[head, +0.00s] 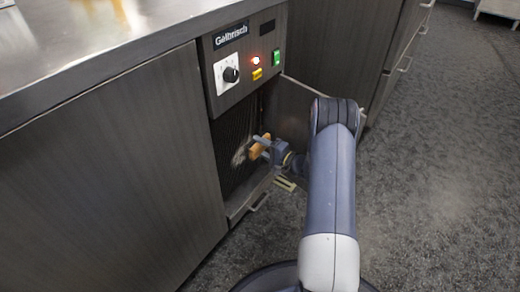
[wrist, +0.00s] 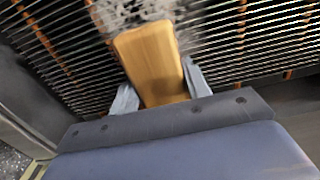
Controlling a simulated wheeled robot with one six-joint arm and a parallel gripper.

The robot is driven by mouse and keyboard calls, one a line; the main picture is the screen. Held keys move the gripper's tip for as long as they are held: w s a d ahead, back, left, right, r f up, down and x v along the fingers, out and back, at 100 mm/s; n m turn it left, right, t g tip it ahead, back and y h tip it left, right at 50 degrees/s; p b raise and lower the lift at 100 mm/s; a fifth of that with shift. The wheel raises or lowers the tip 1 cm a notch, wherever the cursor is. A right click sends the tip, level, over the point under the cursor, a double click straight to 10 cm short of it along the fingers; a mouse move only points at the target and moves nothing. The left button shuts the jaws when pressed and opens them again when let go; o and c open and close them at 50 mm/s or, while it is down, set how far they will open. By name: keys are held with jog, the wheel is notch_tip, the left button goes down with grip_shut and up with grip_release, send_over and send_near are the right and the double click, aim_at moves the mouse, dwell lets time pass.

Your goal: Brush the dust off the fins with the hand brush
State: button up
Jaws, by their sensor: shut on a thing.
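The hand brush (wrist: 152,62) has a tan wooden back and is held between the two fingers of my gripper (wrist: 158,92). In the head view the brush (head: 257,149) shows as a small tan block at the fins, with my gripper (head: 268,146) shut on it. In the head view the fins (head: 228,150) sit in an opening under the control panel. The bristles are hidden, so I cannot tell whether they touch the fins.
A steel counter (head: 90,35) runs above the cabinet front (head: 110,165). The floor (head: 440,180) at the right is clear.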

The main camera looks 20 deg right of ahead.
aim_at(235, 155)
jog(key=shift+r, duration=0.3)
jog(key=shift+s+a, duration=0.8)
jog(key=shift+a, duration=0.3)
jog(key=shift+s+a, duration=0.85)
jog(key=shift+a, duration=0.2)
jog(key=shift+s+a, duration=0.8)
jog(key=shift+a, duration=0.3)
jog(key=shift+s+a, duration=0.55)
jog(key=shift+a, duration=0.3)
jog(key=shift+s+a, duration=0.5)
jog(key=shift+a, duration=0.3)
jog(key=shift+r, duration=0.95)
jog(key=shift+w+d+f+b, duration=0.15)
jog(key=shift+w+d+b, duration=0.25)
jog(key=shift+d, duration=0.45)
jog(key=shift+w+d, duration=1.05)
jog(key=shift+d, duration=0.3)
jog(key=shift+w+d, duration=1.05)
jog(key=shift+d, duration=0.25)
jog(key=shift+w+d, duration=1.05)
jog(key=shift+d, duration=0.3)
jog(key=shift+s, duration=0.1)
jog(key=shift+v, duration=2.95)
